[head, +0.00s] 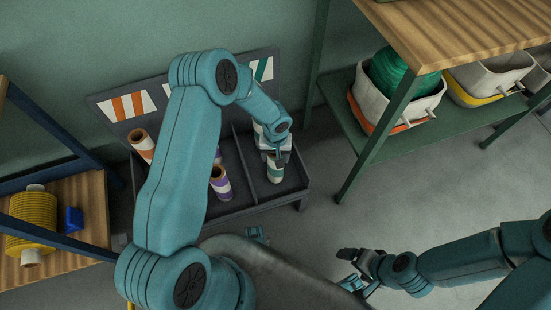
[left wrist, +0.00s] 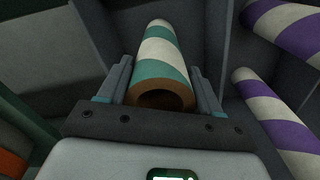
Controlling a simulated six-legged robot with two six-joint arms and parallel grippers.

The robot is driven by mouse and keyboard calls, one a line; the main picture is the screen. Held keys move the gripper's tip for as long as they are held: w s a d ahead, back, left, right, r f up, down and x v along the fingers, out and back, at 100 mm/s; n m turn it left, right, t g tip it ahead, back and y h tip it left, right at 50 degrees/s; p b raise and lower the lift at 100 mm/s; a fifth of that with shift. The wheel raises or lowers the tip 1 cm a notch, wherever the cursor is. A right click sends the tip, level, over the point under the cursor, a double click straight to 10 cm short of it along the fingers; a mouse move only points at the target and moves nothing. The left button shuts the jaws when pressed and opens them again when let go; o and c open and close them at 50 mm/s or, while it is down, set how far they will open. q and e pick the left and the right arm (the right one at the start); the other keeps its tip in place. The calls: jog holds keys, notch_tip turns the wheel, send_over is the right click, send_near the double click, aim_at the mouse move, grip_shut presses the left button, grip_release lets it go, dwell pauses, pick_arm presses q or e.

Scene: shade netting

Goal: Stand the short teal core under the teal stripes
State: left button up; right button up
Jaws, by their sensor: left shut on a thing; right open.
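The short core with teal and white bands (head: 275,172) is upright in the right-hand compartment of the dark rack (head: 262,194). The teal-striped label (head: 262,69) is on the back panel above that compartment. My left gripper (head: 277,157) is shut on the core's upper part. In the left wrist view the core (left wrist: 160,50) sits between the two fingers, with its open brown end toward the camera. I cannot tell whether its base touches the compartment floor. My right gripper (head: 357,272) is open and empty, low over the floor, away from the rack.
Purple-banded cores (head: 221,183) stand in the middle compartment, and also show in the left wrist view (left wrist: 272,110). An orange-banded core (head: 142,144) leans at the left under an orange-striped label (head: 127,104). A wooden-topped shelf (head: 450,35) with bins stands at right. Floor between is clear.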

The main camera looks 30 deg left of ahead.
pick_arm(q)
jog(key=shift+f, duration=1.05)
jog(key=o, duration=1.1)
jog(key=shift+f+b, duration=0.1)
jog(key=shift+b, duration=0.2)
jog(key=o, duration=0.5)
